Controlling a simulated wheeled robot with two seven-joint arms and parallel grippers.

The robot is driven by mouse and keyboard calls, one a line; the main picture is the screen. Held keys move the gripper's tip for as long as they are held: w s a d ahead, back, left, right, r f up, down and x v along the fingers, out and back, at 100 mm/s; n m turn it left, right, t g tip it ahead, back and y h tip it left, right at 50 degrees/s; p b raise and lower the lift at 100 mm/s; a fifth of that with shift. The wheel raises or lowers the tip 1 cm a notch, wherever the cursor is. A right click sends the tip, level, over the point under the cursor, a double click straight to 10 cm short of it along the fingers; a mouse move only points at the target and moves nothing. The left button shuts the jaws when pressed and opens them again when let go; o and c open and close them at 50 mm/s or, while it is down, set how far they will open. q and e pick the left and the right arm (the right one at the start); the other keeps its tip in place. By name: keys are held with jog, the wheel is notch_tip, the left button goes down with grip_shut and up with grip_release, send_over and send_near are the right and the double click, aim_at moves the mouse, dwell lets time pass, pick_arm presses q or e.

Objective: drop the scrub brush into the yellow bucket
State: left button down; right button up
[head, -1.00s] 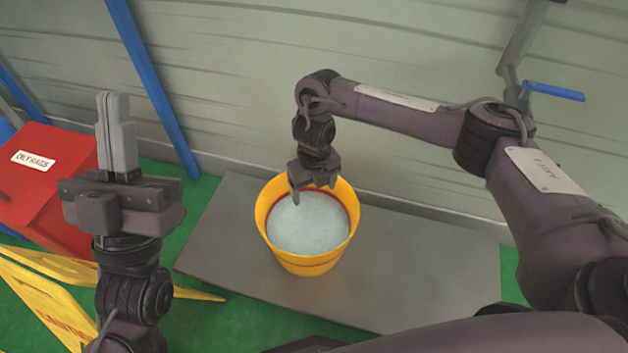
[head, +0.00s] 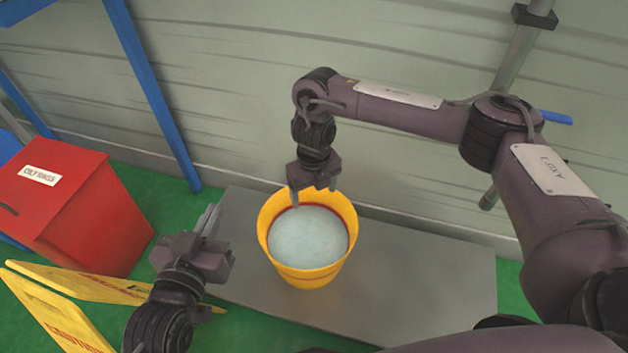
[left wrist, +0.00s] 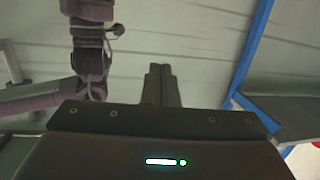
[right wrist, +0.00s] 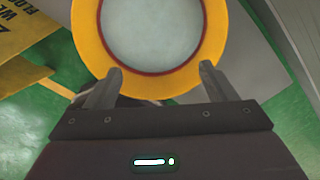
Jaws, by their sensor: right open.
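The yellow bucket (head: 303,277) stands upright on a grey platform and is filled nearly to the rim with something pale. It also shows at the top of the right wrist view (right wrist: 88,40). My right gripper (head: 314,190) is open and empty at the bucket's far rim, its fingers pointing down; whether it touches the rim is unclear. Its spread fingers also show in the right wrist view (right wrist: 158,85). My left gripper (head: 208,220) is left of the bucket, its fingers together with nothing visible between them, as the left wrist view (left wrist: 162,85) shows. I see no scrub brush in any view.
The grey platform (head: 420,275) is bare right of the bucket. A red bin labelled oily rags (head: 75,220) stands at the left, with a yellow caution sign (head: 60,320) on the green floor before it. A blue post (head: 150,90) and pale wall (head: 300,60) are behind.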

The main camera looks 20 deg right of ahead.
pick_arm(q)
jog(key=s+f+g+y+p, duration=0.1)
jog(key=s+f+g, duration=0.3)
jog(key=f, duration=0.5)
jog(key=shift+s+a+g+y, duration=0.15)
jog(key=shift+a+g+y, duration=0.15)
jog(key=shift+a+g, duration=0.1)
pick_arm(e)
notch_tip(320, 180, up, 2)
jog(key=shift+r, duration=0.2)
